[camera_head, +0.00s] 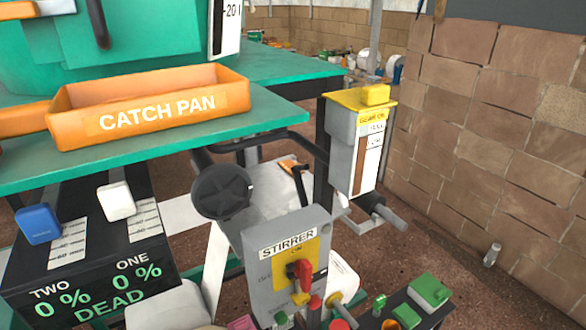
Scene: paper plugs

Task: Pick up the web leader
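I cannot pick out the web leader with certainty. A pale flat strip (183,214) shows below the green bench, left of a round black cap (222,191), but I cannot tell if it is the leader. A pale grey surface (268,188) lies behind the cap, partly hidden. Neither of my grippers can be made out. A pale rounded shape at the bottom left edge is cut off, and I cannot tell what it is.
An orange catch pan (160,105) sits on the green bench (265,112). A grey stirrer box (262,272) with a red knob stands at the front. A gear oil box (343,145), a black panel (135,255) with blue and white sliders, and a brick wall (500,130) surround the space.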

